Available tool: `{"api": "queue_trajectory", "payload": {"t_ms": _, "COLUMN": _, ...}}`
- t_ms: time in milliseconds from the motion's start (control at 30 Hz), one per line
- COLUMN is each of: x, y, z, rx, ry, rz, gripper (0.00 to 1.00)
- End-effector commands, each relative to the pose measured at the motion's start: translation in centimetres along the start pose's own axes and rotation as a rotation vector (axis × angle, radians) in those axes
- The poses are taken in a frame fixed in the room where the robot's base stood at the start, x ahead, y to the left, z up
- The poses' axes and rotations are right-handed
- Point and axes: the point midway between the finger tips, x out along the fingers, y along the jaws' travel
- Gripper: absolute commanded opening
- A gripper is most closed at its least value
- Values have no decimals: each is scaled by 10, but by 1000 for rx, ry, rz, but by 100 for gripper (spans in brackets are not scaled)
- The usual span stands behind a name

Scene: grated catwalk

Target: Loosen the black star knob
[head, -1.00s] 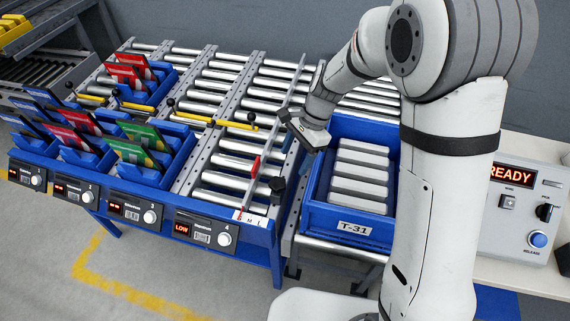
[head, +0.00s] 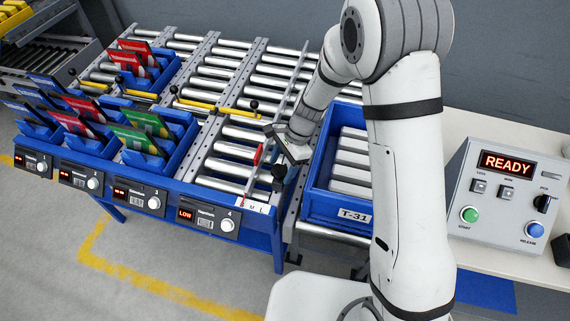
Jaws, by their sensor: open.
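The black star knob (head: 279,171) sits at the front of the roller rack, on the side rail just left of the blue tote. Below it lies a white scale strip (head: 252,204) with letters, and a red pointer (head: 258,154) stands to its upper left. My gripper (head: 276,142) is open and hangs just above the knob, apart from it as far as I can tell. Its fingers are small here, and the exact gap to the knob cannot be told.
A control box (head: 507,195) reading READY sits on the right table. Blue bins with coloured cards (head: 142,122) stand left. Yellow bars with black knobs (head: 198,107) cross the rollers.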

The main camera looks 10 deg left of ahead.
Motion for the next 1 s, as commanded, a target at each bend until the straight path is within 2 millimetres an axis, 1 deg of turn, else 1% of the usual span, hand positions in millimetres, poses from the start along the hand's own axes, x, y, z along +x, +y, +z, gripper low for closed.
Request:
{"api": "queue_trajectory", "payload": {"t_ms": 67, "x": 0, "y": 0, "z": 0, "rx": 0, "ry": 0, "rz": 0, "gripper": 63}}
{"api": "queue_trajectory", "payload": {"t_ms": 600, "x": -1, "y": 0, "z": -1, "rx": 1, "ry": 0, "rz": 0, "gripper": 20}}
{"api": "queue_trajectory", "payload": {"t_ms": 633, "x": -3, "y": 5, "z": -7, "rx": 5, "ry": 0, "rz": 0, "gripper": 20}}
{"api": "queue_trajectory", "payload": {"t_ms": 867, "x": 0, "y": 1, "z": -2, "rx": -23, "ry": 0, "rz": 12, "gripper": 20}}
{"api": "queue_trajectory", "payload": {"t_ms": 1000, "x": 1, "y": 0, "z": -1, "rx": -76, "ry": -2, "rz": 35, "gripper": 20}}
